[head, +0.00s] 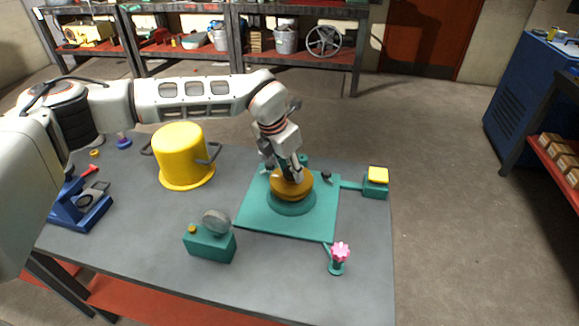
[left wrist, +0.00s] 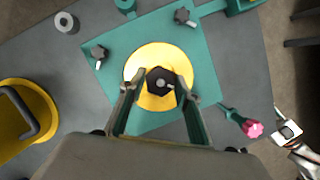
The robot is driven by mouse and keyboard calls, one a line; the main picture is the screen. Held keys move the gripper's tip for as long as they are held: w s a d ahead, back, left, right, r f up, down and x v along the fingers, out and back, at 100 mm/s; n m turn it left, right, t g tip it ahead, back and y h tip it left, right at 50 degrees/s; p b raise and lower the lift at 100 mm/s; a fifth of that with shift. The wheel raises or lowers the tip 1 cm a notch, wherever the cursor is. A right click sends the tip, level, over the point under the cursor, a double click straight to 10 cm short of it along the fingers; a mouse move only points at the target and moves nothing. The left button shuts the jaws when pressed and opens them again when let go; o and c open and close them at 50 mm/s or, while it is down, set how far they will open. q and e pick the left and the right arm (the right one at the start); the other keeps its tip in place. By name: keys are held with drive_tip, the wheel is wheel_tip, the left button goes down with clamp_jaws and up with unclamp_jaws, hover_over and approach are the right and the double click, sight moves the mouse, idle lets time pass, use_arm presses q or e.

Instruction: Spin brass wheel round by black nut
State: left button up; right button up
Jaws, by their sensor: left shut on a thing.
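The brass wheel (head: 291,190) lies flat on a round teal hub on a square teal base plate (head: 262,213). In the left wrist view the wheel (left wrist: 150,57) is a yellow-gold disc with the black nut (left wrist: 160,81) at its centre. My left gripper (head: 289,172) reaches down over the wheel. In the left wrist view its two fingers (left wrist: 160,88) stand on opposite sides of the nut and are shut on it.
A yellow pot (head: 183,157) with dark handles stands left of the plate. A teal box with a grey disc (head: 210,243) is in front. A pink knob (head: 340,252) and a yellow-topped teal block (head: 376,182) flank the plate. Dark clamp knobs stand on the plate.

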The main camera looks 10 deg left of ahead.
use_arm(q)
drive_tip(key=m+g+p, duration=0.1)
drive_tip(key=m, duration=0.3)
drive_tip(key=shift+w+a+m+h, duration=0.1)
drive_tip(key=shift+m+h, duration=0.3)
drive_tip(key=shift+m+g+p, duration=0.4)
drive_tip(key=shift+m+p, duration=0.05)
drive_tip(key=shift+m, duration=1.15)
drive_tip(key=o, duration=1.1)
drive_tip(key=shift+o, duration=0.2)
